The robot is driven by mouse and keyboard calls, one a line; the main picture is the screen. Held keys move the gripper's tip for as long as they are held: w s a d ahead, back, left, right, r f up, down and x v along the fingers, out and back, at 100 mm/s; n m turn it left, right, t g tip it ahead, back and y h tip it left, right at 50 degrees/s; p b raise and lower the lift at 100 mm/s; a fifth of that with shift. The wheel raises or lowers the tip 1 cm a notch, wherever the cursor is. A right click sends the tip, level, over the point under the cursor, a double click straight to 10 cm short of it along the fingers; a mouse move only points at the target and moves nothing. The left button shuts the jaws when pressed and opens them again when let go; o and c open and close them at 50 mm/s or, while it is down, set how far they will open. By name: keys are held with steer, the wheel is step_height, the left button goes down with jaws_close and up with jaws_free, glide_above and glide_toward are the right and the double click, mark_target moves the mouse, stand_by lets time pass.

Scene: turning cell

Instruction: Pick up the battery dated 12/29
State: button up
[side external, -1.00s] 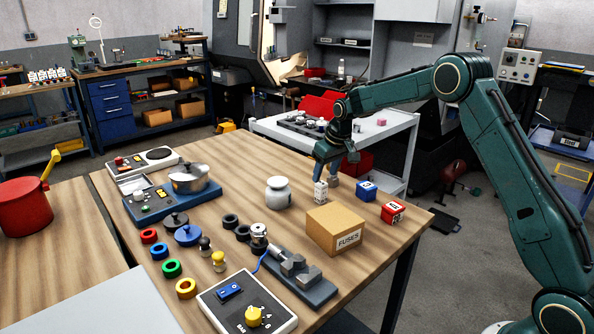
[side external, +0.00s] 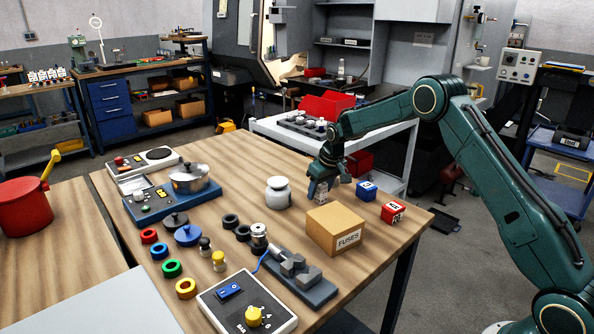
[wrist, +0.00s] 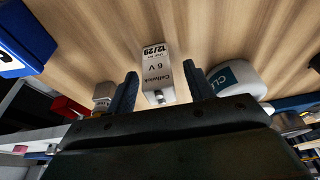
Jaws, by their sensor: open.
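The battery (wrist: 157,75) is a small pale box marked 12/29, 6 V, standing on the wooden bench. In the wrist view it shows between my two open fingers, with a gap on each side. In the side view my gripper (side external: 328,187) is low at the battery (side external: 318,194), whose body is partly hidden by the fingers. My gripper (wrist: 162,88) is open and not closed on anything. Whether the fingertips reach fully around it is hard to tell.
A white jar (side external: 278,194) stands left of the battery, also in the wrist view (wrist: 238,80). A FUSES carton (side external: 336,230) is in front. A blue block (side external: 366,191) and a red block (side external: 393,212) sit to the right. The bench behind the jar is clear.

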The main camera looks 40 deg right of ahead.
steer(key=shift+w+f, duration=0.1)
steer(key=shift+f, duration=0.25)
steer(key=c, duration=1.1)
steer(key=shift+r, duration=0.15)
step_height(320, 180, up, 20)
steer(key=shift+f, duration=0.1)
stand_by(0.6)
